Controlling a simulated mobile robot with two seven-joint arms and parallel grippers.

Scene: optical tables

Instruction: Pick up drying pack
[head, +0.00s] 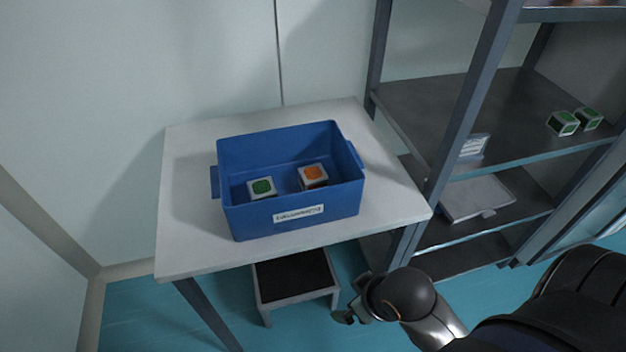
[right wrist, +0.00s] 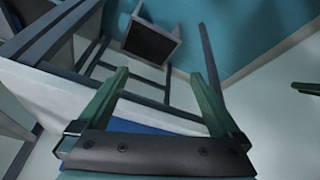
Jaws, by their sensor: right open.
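No object is plainly marked as the drying pack. A small white cube with a green face (head: 262,188) and one with an orange face (head: 313,175) sit apart inside a blue bin (head: 290,224) on a white table. Two more green-faced white cubes (head: 562,123) (head: 588,118) stand side by side on the rack shelf at right. My right gripper (head: 346,317) is low, in front of the table and below its top, right of the step stool. In the right wrist view its two green fingers (right wrist: 158,73) are spread with nothing held. My left gripper is not in view.
The white table (head: 185,245) has bare top around the bin. A dark-topped step stool (head: 293,278) stands beneath its front edge. The grey metal rack (head: 463,110) stands close at right; a flat grey object (head: 478,198) lies on its lower shelf.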

